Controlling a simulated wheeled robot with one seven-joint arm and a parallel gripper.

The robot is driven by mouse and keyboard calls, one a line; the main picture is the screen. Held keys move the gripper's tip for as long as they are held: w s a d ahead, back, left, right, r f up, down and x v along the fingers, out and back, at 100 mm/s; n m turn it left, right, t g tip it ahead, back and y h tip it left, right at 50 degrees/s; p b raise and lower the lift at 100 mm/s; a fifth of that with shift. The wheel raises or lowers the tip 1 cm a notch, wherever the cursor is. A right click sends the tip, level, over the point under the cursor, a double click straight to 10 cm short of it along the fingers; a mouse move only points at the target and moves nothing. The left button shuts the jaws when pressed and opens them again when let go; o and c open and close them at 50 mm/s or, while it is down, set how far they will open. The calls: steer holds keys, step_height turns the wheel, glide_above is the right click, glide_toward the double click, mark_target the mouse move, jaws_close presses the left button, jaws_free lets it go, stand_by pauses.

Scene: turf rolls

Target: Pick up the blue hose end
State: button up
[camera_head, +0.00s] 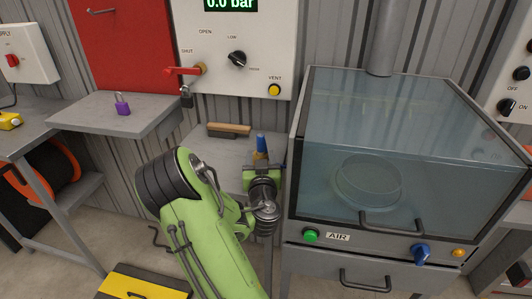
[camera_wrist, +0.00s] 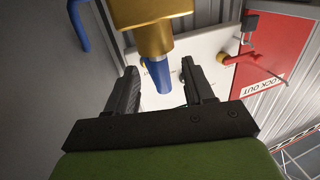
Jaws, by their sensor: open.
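The blue hose end (camera_head: 261,143) stands upright beside the glass-topped cabinet, with a brass-coloured fitting (camera_head: 260,159) just below it in the head view. My gripper (camera_head: 262,170) is close by, and its arm hides part of the area. In the wrist view my gripper (camera_wrist: 159,68) is open, with one dark finger on each side of the blue piece (camera_wrist: 160,78). The brass fitting (camera_wrist: 152,25) fills the top of that view. I cannot tell whether either finger touches the blue piece.
The glass-topped cabinet (camera_head: 300,190) stands close on the right. A brush (camera_head: 229,129) lies on the grey bench behind. A valve panel (camera_head: 225,50) with a red lever and a black padlock (camera_head: 186,97) is above. A purple padlock (camera_head: 122,104) sits on the left shelf.

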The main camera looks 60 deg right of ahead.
mark_target(261, 147)
steer(key=p+x, duration=0.3)
steer(key=r+p+x, duration=0.1)
steer(key=p+x, duration=0.2)
steer(key=shift+s+r, duration=0.15)
steer(key=shift+w+d+f+p, duration=0.25)
steer(key=shift+d+p, duration=0.1)
steer(key=shift+p, duration=0.25)
steer(key=shift+f, duration=0.1)
